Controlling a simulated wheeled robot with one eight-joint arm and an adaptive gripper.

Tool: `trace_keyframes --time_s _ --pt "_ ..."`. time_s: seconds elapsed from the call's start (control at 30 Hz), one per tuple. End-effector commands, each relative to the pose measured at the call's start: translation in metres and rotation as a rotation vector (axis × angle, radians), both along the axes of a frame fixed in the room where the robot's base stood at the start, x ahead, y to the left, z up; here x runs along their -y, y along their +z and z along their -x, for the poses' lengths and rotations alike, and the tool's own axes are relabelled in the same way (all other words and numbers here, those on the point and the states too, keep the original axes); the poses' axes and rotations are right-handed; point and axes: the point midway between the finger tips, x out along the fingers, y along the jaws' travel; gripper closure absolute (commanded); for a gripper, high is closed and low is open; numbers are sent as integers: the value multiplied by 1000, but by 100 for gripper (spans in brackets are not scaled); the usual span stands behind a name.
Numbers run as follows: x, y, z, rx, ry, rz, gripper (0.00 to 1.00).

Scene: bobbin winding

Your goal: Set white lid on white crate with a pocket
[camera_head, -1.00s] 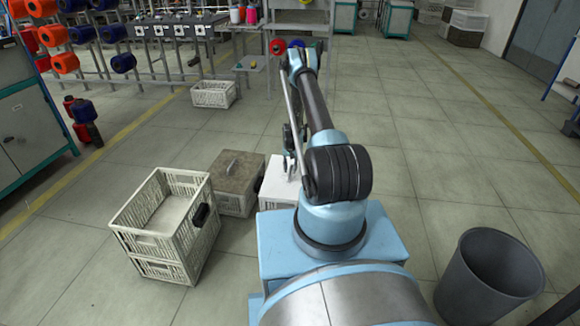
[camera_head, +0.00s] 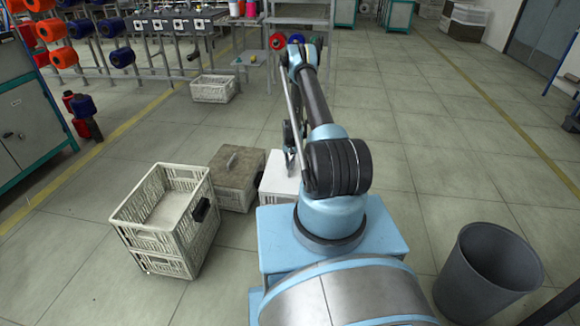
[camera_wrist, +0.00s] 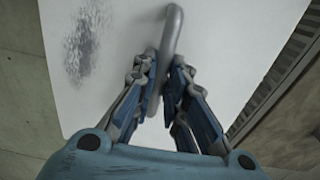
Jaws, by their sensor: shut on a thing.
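The white lid (camera_wrist: 115,60) fills much of the wrist view; it is flat, with a grey smudge and a grey bar handle (camera_wrist: 173,35). My gripper (camera_wrist: 160,72) is shut on that handle. In the head view the lid (camera_head: 276,178) lies just left of my base, partly hidden by my arm. I cannot tell whether it rests on something or hangs clear. The white crate with a dark pocket (camera_head: 201,210) on its right side is the open slatted crate (camera_head: 150,240) at lower left. Its top is uncovered.
A box with a brown-grey handled lid (camera_head: 236,170) stands between the crate and the white lid. A slatted edge (camera_wrist: 285,70) shows beside the lid. A grey bin (camera_head: 485,275) stands at right. Another white crate (camera_head: 213,88) is farther back, before the machines. Floor beyond is clear.

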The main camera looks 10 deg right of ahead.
Motion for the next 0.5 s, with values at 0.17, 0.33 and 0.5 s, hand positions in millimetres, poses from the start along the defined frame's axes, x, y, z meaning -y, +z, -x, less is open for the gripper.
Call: trace_keyframes --time_s 0.17,0.33,0.5 --pt "0 14 0 0 0 0 100" --pt "0 30 0 0 0 0 100" --pt "0 45 0 0 0 0 100"
